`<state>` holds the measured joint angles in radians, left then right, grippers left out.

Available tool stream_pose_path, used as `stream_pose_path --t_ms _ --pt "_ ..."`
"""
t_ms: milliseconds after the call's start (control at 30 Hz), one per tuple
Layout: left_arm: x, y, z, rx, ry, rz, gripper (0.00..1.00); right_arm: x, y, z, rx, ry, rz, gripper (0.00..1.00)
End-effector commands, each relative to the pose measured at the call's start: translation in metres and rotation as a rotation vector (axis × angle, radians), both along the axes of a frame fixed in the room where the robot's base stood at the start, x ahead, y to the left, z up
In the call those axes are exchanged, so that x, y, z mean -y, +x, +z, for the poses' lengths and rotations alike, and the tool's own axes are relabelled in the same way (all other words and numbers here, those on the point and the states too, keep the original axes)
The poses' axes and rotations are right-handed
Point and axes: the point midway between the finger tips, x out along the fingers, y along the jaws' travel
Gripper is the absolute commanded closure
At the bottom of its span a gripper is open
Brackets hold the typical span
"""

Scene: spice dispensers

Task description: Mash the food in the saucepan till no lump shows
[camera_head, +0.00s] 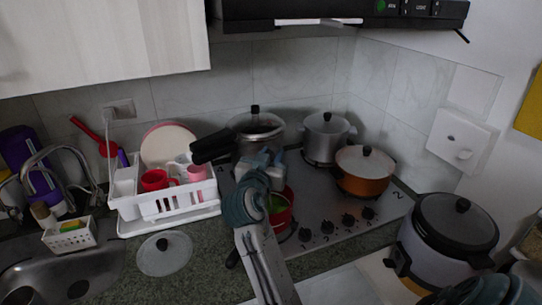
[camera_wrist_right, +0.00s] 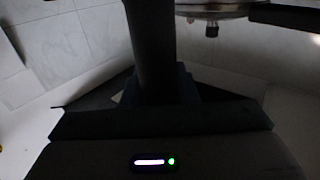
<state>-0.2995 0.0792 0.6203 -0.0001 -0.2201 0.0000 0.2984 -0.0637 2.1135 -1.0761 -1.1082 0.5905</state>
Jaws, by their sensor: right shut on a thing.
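The red saucepan (camera_head: 286,222) stands at the front left of the hob, with green food (camera_head: 276,204) inside. My arm covers much of it, so I cannot tell how lumpy the food is. My right gripper (camera_head: 262,161) is above and behind the saucepan. It is shut on the masher, whose dark upright handle (camera_wrist_right: 148,45) shows in the right wrist view. The masher's head is hidden in both views. My left gripper is not in view.
A pressure cooker (camera_head: 257,124) and a grey pot (camera_head: 325,134) stand behind, an orange pot (camera_head: 362,180) right. A thick black bar (camera_head: 212,147) juts left near the cooker. The dish rack (camera_head: 170,207) is left; a glass lid (camera_head: 164,258) lies before it. A rice cooker (camera_head: 452,240) stands right.

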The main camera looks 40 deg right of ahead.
Motion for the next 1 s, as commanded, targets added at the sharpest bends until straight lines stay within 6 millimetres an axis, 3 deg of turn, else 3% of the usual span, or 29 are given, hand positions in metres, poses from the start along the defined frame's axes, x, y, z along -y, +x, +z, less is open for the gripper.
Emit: stream_pose_path --t_ms 233,600,1000 --pt "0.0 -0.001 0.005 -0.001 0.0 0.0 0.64 0.0 0.0 0.007 0.0 0.0 0.0 0.96" --pt "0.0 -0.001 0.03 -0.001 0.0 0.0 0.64 0.0 0.0 0.045 0.001 0.001 0.0 0.96" --pt "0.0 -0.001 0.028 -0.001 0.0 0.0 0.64 0.002 0.003 0.044 0.0 -0.001 0.0 0.96"
